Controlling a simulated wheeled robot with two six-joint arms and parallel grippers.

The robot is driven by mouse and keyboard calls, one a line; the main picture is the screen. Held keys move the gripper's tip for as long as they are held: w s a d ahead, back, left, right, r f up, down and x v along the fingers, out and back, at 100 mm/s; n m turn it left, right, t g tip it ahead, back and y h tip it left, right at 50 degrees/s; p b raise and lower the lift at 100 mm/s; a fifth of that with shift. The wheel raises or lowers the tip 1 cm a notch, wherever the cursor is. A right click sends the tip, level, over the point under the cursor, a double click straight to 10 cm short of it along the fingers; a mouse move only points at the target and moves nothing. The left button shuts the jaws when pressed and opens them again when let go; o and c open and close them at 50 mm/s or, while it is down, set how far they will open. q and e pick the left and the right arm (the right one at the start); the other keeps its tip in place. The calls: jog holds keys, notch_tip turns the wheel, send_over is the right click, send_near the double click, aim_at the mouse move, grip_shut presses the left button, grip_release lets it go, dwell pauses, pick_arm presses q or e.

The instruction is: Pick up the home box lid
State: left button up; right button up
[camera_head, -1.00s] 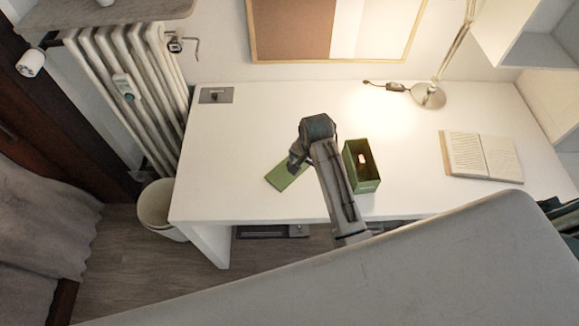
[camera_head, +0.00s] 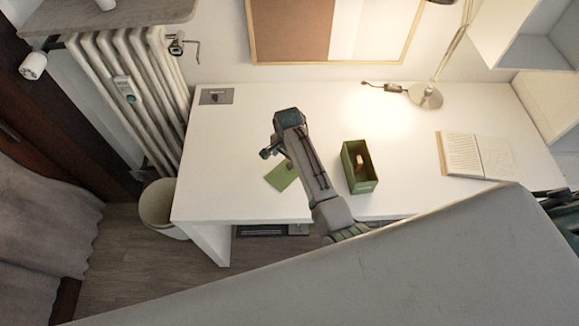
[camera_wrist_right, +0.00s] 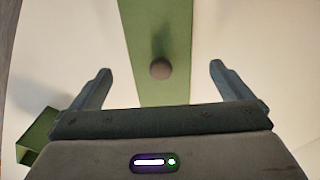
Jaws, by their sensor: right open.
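The home box lid is a flat green panel (camera_head: 281,176) lying on the white desk, partly hidden behind my right arm in the head view. In the right wrist view the lid (camera_wrist_right: 160,30) runs down the middle, with a round brown knob (camera_wrist_right: 160,69) on it. My right gripper (camera_wrist_right: 160,80) is open, its two fingers apart on either side of the knob and lid, touching neither as far as I can see. In the head view my right gripper (camera_head: 268,153) is over the lid's far left side. The open green box (camera_head: 359,168) stands right of the arm. My left gripper is not in view.
A brown object (camera_head: 361,161) sits in the box. An open book (camera_head: 475,155) and a lamp (camera_head: 427,96) are on the desk's right side. A bin (camera_head: 160,207) stands on the floor at left.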

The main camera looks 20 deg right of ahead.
aim_at(289, 165)
jog(key=shift+f, duration=1.55)
jog(key=c, duration=1.1)
jog(key=shift+r+p, duration=0.15)
jog(key=shift+p, duration=0.2)
